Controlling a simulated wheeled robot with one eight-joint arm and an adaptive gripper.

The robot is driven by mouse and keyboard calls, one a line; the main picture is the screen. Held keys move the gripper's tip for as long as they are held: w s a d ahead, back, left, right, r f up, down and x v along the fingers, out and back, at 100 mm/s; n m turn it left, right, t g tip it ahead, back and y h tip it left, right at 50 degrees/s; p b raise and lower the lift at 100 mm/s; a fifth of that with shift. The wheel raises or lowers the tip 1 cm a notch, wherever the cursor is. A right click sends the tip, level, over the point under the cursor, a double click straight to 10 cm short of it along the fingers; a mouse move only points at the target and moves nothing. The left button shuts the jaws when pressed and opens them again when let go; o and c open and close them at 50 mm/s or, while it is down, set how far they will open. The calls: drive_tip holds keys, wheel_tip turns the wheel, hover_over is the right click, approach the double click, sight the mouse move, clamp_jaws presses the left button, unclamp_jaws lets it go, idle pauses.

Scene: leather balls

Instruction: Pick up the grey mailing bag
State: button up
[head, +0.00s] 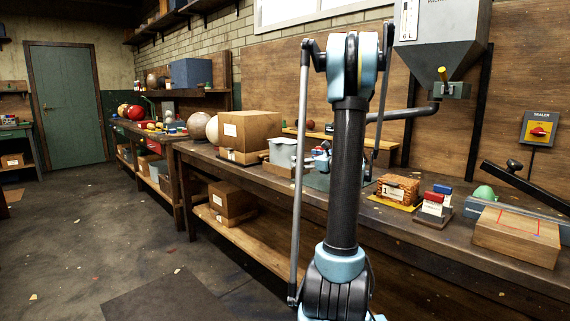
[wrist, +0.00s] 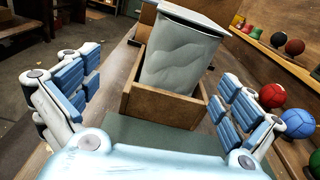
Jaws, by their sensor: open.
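The grey mailing bag (wrist: 178,58) stands tilted in an open wooden box (wrist: 160,105) in the wrist view, with a flat top edge and creased front. In the head view the bag (head: 284,152) shows as a pale grey block on the bench, left of my arm. My gripper (wrist: 160,92) is open, its blue-padded fingers spread left and right of the box, with nothing between the pads touching the bag that I can see. In the head view my gripper (head: 322,158) is partly hidden behind my arm.
A green mat (wrist: 135,132) lies in front of the box. A cardboard box (head: 250,132) stands left of the bag on the bench. Red (wrist: 272,95) and blue (wrist: 298,122) balls lie close to the right finger. A wicker box (head: 397,190) sits to the right.

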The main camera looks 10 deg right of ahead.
sight(297, 155)
drive_tip(key=shift+w+d+r+m+t, duration=0.1)
drive_tip(key=shift+w+d+m+t, duration=0.2)
drive_tip(key=shift+w+d+m, duration=0.3)
drive_tip(key=x, duration=0.6)
drive_tip(key=shift+w+a, duration=0.1)
drive_tip(key=shift+w, duration=0.15)
drive_tip(key=shift+w+d+f+x, duration=0.1)
drive_tip(key=shift+f+x, duration=0.05)
drive_tip(key=shift+x, duration=0.7)
drive_tip(key=shift+w+d+f+x, duration=0.1)
drive_tip(key=shift+f+x, duration=0.05)
drive_tip(key=shift+x, duration=0.75)
drive_tip(key=shift+d+f+x, duration=0.1)
drive_tip(key=shift+f+x, duration=0.05)
drive_tip(key=shift+x, duration=0.7)
drive_tip(key=c, duration=1.1)
